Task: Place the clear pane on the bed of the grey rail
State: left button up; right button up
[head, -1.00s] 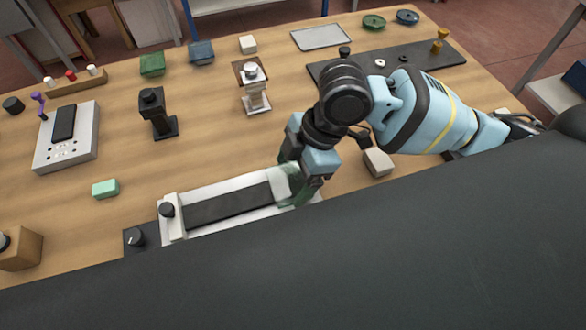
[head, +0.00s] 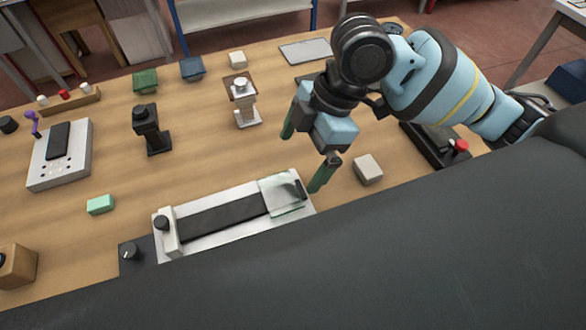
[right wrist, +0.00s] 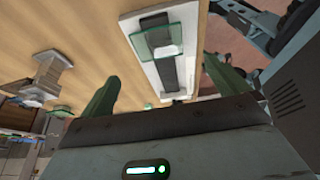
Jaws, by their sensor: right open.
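The clear pane (head: 281,196) is a small greenish glass sheet lying at the right end of the grey rail (head: 240,231), over its dark strip. It also shows in the right wrist view (right wrist: 157,40), across the rail (right wrist: 166,78). Whether it lies fully flat cannot be told. My right gripper (head: 305,150), with green fingers, is open and empty, above and behind the pane and apart from it. Both fingers show in the right wrist view (right wrist: 158,86), with nothing between them. My left gripper is not in view.
A beige block (head: 368,169) stands right of the rail, and a mint block (head: 100,204) to its left. A black knob box (head: 131,254) adjoins the rail's left end.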

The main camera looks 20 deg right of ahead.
jog(key=shift+v, duration=1.55)
